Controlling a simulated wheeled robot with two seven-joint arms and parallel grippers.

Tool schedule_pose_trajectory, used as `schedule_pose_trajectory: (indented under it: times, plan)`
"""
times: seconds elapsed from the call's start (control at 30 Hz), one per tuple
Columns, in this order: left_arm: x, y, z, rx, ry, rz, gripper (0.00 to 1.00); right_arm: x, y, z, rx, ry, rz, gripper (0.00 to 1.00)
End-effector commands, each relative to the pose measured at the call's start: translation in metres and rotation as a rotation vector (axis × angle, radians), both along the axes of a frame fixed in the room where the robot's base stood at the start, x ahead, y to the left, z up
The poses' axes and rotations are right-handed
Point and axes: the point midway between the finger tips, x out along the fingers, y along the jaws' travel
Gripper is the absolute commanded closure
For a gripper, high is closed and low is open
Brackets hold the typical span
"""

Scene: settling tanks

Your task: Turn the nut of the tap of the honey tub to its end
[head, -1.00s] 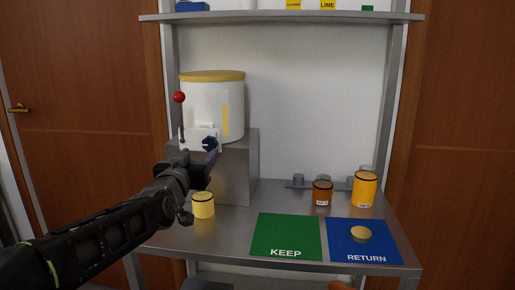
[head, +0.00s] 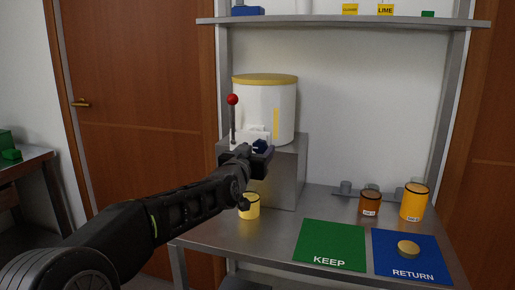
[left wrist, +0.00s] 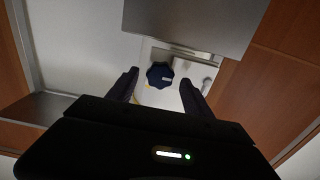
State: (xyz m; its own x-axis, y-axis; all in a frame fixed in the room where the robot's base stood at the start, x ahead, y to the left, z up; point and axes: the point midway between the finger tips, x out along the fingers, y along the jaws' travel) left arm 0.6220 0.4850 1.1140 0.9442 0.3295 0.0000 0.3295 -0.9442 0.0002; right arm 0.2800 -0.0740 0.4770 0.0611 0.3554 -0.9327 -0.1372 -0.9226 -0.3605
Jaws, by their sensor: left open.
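The honey tub (head: 262,105) is a white drum with a yellow lid and a yellow level strip, on a grey metal block. Its tap (head: 255,133) is white at the front, with an upright lever ending in a red ball (head: 232,99). The nut (head: 260,146) is dark blue and lobed. My left gripper (head: 256,158) is at the tap, partly covering it. In the left wrist view the nut (left wrist: 160,75) lies between the tips of my open left gripper (left wrist: 164,86), with gaps on both sides. My right gripper is not in view.
A yellow jar (head: 249,207) stands below the tap. A green KEEP mat (head: 331,245) and a blue RETURN mat (head: 410,268) lie on the metal table. A round lid (head: 408,248) is on the blue mat. An amber jar (head: 369,203) and an orange jar (head: 414,202) stand behind.

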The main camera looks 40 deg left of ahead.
Motion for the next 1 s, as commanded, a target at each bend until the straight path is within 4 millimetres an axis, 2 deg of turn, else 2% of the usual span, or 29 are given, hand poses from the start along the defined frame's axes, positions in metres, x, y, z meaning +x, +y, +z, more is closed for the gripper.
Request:
schedule_pose_trajectory:
  times: [0.1,0.4,1.0]
  plan:
    - [0.0082,0.0028,-0.0001,0.0,0.0,0.0,0.41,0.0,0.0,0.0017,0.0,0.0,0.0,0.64]
    - [0.0095,0.0033,-0.0003,0.0,0.0,0.0,0.43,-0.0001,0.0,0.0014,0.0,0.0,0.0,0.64]
    - [0.0093,0.0031,-0.0004,0.0,0.0,0.0,0.92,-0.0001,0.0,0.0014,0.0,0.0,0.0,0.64]
